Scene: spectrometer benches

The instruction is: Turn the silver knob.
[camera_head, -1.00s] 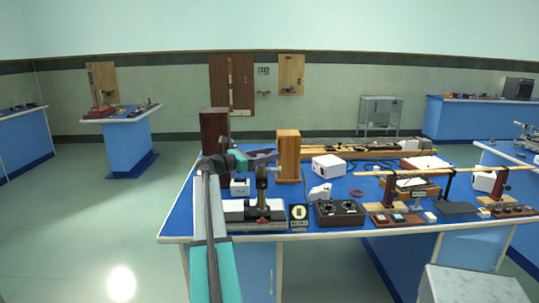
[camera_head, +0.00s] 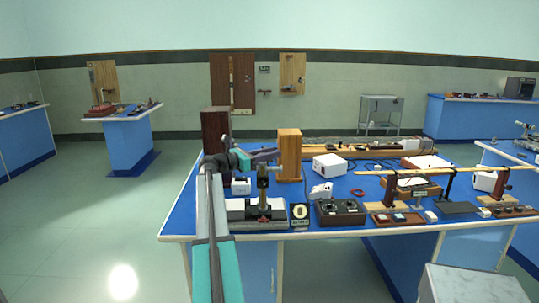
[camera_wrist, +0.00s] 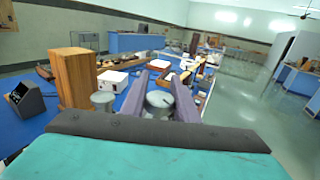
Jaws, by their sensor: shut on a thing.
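A silver knob (camera_wrist: 160,100), a short round metal cylinder, sits between the two purple fingers of my gripper (camera_wrist: 165,80) in the wrist view. The fingers are shut on its sides. In the head view my gripper (camera_head: 267,156) is at the top of a dark upright stand (camera_head: 262,184) near the bench's front left. The knob itself is too small and covered to make out there. A second silver cylinder (camera_wrist: 103,101) stands to the left of the fingers in the wrist view, apart from them.
A white box (camera_head: 329,166) and a black two-dial box (camera_head: 340,212) are farther right on the blue bench. The floor on the left is clear.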

